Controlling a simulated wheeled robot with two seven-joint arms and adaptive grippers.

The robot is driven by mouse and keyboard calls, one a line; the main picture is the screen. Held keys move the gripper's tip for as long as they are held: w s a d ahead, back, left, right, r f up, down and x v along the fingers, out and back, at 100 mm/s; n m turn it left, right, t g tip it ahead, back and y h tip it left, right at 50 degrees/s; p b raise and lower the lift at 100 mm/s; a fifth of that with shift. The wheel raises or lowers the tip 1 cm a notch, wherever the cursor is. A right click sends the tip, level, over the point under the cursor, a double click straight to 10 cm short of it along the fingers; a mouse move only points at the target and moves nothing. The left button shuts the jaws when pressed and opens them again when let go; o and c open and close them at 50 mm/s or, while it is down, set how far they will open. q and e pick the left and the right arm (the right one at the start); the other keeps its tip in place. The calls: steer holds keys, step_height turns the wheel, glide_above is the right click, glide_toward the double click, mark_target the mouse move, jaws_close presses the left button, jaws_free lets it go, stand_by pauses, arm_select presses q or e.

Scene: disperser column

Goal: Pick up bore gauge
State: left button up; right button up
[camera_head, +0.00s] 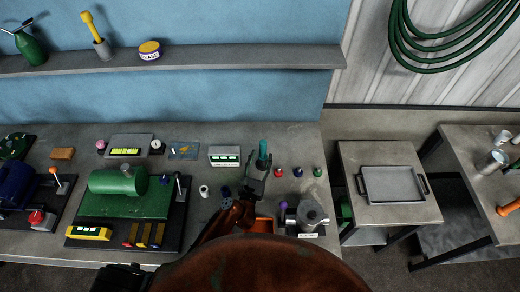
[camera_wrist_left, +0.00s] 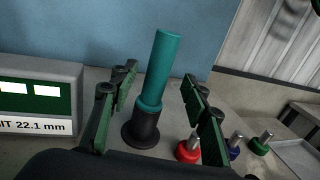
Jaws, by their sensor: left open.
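The bore gauge (camera_head: 263,148) shows as an upright teal handle with a dark round base on the grey bench. In the left wrist view the bore gauge (camera_wrist_left: 161,70) leans slightly right in the picture, its base fully in sight. My left gripper (camera_head: 257,172) is open at it. In the left wrist view the two green-padded fingers of my left gripper (camera_wrist_left: 158,100) stand apart on either side of the gauge, with visible gaps. Whether the gauge is fully between the fingertips or just beyond them I cannot tell. My right gripper is not in view.
A display box (camera_head: 224,156) stands left of the gauge. Red (camera_head: 278,172), blue (camera_head: 298,172) and green (camera_head: 317,172) knobbed pieces stand close on its right. A metal pot-like device (camera_head: 307,217) is nearer the front. A green machine (camera_head: 120,190) fills the left bench.

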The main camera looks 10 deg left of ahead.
mark_target(262, 153)
arm_select(q)
steer(key=w, duration=0.4)
steer(key=shift+w+d+f, duration=0.1)
steer(key=shift+w+f, duration=0.1)
steer(key=shift+w, duration=0.15)
steer(key=shift+c, duration=0.7)
jaws_close()
